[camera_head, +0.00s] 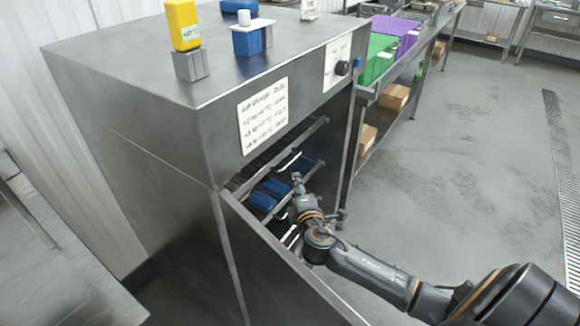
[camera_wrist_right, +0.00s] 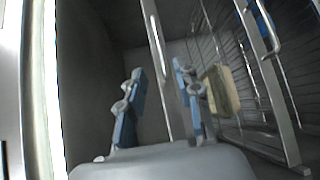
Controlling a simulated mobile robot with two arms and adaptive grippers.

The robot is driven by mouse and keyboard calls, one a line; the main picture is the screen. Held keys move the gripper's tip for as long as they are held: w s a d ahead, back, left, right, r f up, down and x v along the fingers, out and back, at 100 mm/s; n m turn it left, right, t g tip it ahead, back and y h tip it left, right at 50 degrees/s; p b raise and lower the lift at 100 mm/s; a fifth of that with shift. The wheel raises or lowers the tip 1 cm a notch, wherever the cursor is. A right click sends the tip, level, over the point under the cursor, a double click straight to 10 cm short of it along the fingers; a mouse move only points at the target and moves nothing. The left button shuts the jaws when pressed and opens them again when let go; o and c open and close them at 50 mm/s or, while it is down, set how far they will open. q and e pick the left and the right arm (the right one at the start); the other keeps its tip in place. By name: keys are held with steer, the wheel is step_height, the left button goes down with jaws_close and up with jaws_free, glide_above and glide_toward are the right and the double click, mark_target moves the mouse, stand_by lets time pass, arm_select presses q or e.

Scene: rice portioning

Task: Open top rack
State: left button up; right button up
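A steel cabinet (camera_head: 130,85) stands with its front door (camera_head: 285,270) swung open. Inside are wire racks with front bars and handles. An upper rack handle (camera_head: 290,161) shows inside the opening in the head view. My right gripper (camera_head: 298,180) reaches into the opening, close to the rack fronts. In the wrist view the right gripper (camera_wrist_right: 160,72) has its two blue fingers apart with nothing held. A rack handle (camera_wrist_right: 156,45) lies ahead, in line with the gap between them. Whether the fingers straddle it is unclear. My left gripper is out of view.
Blue containers (camera_head: 266,193) sit on the racks. Another rack handle (camera_wrist_right: 270,35) and a yellowish block (camera_wrist_right: 221,90) show at right in the wrist view. A yellow bottle (camera_head: 182,22) and blue box (camera_head: 248,42) stand on the cabinet top. The floor (camera_head: 480,150) at right is clear.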

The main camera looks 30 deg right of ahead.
mark_target(290, 163)
steer(key=x, duration=1.2)
steer(key=shift+w+d, duration=0.1)
steer(key=shift+w, duration=0.25)
jaws_close()
